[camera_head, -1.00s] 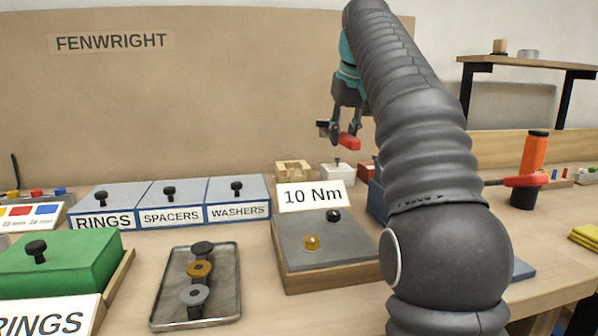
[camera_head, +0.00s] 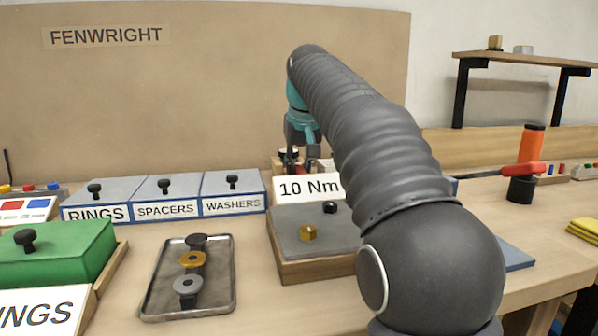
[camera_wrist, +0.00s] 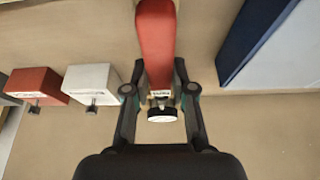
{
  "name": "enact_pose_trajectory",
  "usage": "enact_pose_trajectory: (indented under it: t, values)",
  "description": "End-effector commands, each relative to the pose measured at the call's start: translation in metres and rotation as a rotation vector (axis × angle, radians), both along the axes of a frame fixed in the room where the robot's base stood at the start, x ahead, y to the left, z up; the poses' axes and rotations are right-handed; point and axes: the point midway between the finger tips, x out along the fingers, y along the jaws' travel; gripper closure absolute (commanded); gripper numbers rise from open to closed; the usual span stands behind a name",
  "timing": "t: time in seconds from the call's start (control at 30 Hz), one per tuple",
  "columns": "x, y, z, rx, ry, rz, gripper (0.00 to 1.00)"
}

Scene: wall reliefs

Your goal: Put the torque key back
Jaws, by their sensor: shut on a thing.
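My gripper (camera_head: 300,152) is shut on a red-handled tool, which I take to be the torque key (camera_wrist: 156,45). In the wrist view the gripper (camera_wrist: 159,100) has a finger on each side of it. The red handle points to the top of that picture, and a round white-faced end (camera_wrist: 162,115) shows between the fingers. In the head view the gripper is low behind the "10 Nm" sign (camera_head: 308,187), close to a pale wooden block (camera_head: 278,162). The sign and arm hide much there; I cannot tell whether the key touches the block.
A red box (camera_wrist: 38,84) and a white box (camera_wrist: 92,82) with knobs stand left in the wrist view; a blue-edged box (camera_wrist: 250,40) is right. Before the sign is a grey-topped board (camera_head: 290,235). A metal tray (camera_head: 160,310) holds round parts. Another red-handled tool (camera_head: 520,169) sits far right.

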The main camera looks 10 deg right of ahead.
Motion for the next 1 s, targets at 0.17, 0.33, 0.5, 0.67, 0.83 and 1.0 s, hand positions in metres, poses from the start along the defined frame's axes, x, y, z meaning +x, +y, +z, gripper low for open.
enact_pose_trajectory:
  t: [0.17,0.33,0.5,0.67,0.83,1.0]
  values:
    - [0.000,0.000,0.002,0.000,-0.003,0.000,1.00]
    - [0.000,0.000,-0.001,0.000,-0.001,0.000,0.71]
    - [0.000,0.000,-0.001,0.000,-0.001,0.000,0.50]
    - [0.000,0.000,-0.001,0.000,-0.001,0.000,0.50]
    - [-0.002,0.000,0.006,0.000,-0.001,0.000,0.50]
    - [-0.011,0.000,0.031,0.000,-0.003,0.000,0.50]
